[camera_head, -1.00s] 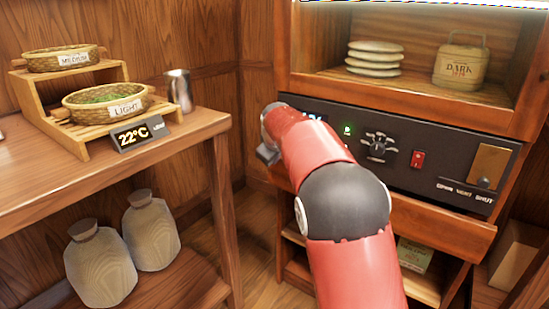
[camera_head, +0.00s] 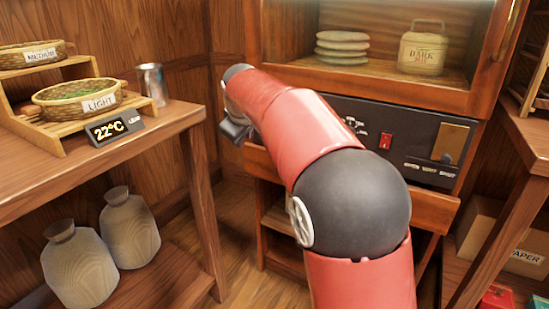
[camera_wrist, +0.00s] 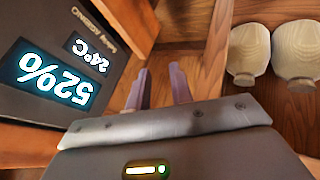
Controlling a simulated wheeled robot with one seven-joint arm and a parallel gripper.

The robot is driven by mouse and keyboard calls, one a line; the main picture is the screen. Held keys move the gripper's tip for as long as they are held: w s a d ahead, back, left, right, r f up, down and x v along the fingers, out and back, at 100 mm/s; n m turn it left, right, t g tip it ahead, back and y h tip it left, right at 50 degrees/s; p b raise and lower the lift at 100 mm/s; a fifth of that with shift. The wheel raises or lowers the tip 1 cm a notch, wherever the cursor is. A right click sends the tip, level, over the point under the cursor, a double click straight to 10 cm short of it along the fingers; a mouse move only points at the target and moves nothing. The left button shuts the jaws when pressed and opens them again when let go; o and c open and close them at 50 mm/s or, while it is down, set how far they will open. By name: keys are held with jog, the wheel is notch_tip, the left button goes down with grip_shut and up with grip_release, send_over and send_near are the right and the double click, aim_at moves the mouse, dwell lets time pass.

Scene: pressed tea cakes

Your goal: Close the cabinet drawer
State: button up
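The cabinet (camera_head: 345,82) stands at the centre right in the head view. Its wooden drawer front (camera_head: 434,211) shows below the black control panel, to the right of my arm. My arm hides most of the drawer, and how far it stands out is hard to tell. My gripper (camera_head: 238,131) is left of the panel in the head view, partly hidden behind my arm. In the wrist view my gripper (camera_wrist: 159,86) has its two fingers apart with nothing held between them. The panel's display (camera_wrist: 62,75) reads 52% and 24°C, left of the fingers.
A wooden table (camera_head: 160,125) with baskets stands at left, with two jars (camera_head: 130,228) on its lower shelf. At right are another wooden stand (camera_head: 512,150) and a box marked paper (camera_head: 497,235). Some floor (camera_head: 240,265) is clear between table and cabinet.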

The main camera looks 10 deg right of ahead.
jog(key=shift+o, duration=0.8)
jog(key=s+d+f+n+g+h, duration=0.2)
jog(key=s+d+f+n+h, duration=0.1)
jog(key=f, duration=0.6)
jog(key=shift+s+d+f+n+h+b, duration=0.15)
jog(key=shift+d+f+n+h+b, duration=0.2)
jog(key=shift+d+n, duration=0.45)
jog(key=s+d+f+n+h+b, duration=0.1)
jog(key=s+d+f+n+h, duration=0.4)
jog(key=n, duration=0.4)
jog(key=s+d+f+n+h+b, duration=0.1)
jog(key=s+d+f+n+h, duration=0.15)
jog(key=d+n+h, duration=0.6)
jog(key=w+d+n+t, duration=0.1)
jog(key=n, duration=0.2)
jog(key=d+r+n+t, duration=0.1)
jog(key=n, duration=0.2)
jog(key=w+d+r+n+t+b, duration=0.1)
jog(key=d+n+t, duration=0.1)
jog(key=n, duration=0.1)
jog(key=shift+w+r+n, duration=0.15)
jog(key=shift+w+n, duration=0.15)
jog(key=shift+n, duration=0.05)
jog(key=shift+a, duration=0.1)
grip_shut()
